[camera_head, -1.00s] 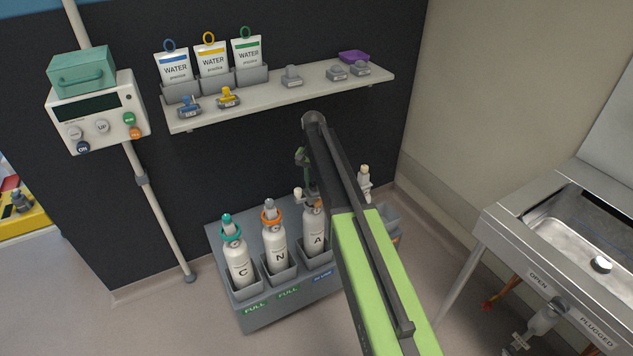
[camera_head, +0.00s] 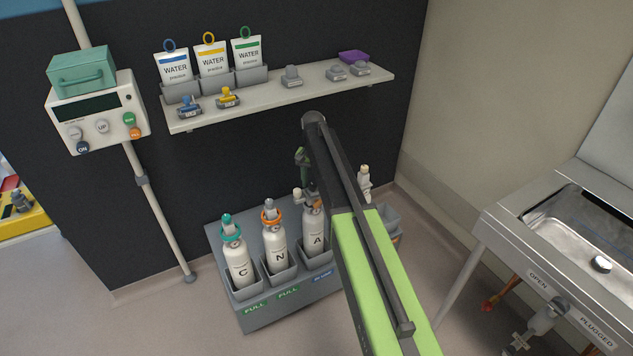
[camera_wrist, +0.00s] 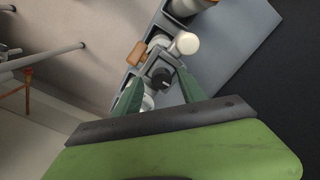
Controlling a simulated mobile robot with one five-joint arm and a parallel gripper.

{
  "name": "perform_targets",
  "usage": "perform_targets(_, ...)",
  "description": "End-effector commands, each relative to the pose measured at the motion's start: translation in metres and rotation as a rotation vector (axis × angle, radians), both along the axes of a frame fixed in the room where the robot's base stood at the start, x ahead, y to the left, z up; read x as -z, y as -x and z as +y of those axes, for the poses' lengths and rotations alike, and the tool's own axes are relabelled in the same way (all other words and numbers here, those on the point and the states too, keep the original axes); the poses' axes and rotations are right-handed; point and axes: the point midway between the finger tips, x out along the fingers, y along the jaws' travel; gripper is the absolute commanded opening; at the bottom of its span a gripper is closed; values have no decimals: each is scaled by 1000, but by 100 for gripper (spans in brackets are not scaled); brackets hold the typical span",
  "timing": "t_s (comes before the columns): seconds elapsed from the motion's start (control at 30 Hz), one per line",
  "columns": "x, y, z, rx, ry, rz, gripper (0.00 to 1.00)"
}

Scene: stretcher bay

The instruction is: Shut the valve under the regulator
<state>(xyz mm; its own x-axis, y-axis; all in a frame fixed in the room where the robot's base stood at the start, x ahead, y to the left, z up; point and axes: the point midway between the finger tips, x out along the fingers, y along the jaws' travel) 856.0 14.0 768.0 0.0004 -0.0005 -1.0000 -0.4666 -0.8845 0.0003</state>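In the wrist view, a grey fitting carries a round cream knob (camera_wrist: 185,43), an orange-brown block (camera_wrist: 138,52) and a dark ribbed knob (camera_wrist: 162,77). I cannot tell which part is the valve. My gripper (camera_wrist: 161,80) is open, its two green fingers on either side of the dark knob, with gaps visible. In the head view, my arm mostly hides the gripper.
The cylinders C (camera_head: 240,268) and N (camera_head: 277,248) stand in the same rack (camera_head: 255,318). A shelf (camera_head: 275,100) with water pouches and clips hangs above. A pole-mounted monitor (camera_head: 98,115) is at left, a steel sink (camera_head: 500,225) at right.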

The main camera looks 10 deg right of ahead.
Motion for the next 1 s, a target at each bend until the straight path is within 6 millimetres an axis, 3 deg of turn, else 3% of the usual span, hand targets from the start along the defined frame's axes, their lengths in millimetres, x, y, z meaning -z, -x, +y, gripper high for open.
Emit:
perform_targets(0.23, -4, 0, 0, 0, 0, 1, 48)
perform_targets(0.37, -17, 0, 0, 0, 0, 1, 48)
perform_targets(1.0, -155, -2, 0, 0, 0, 0, 48)
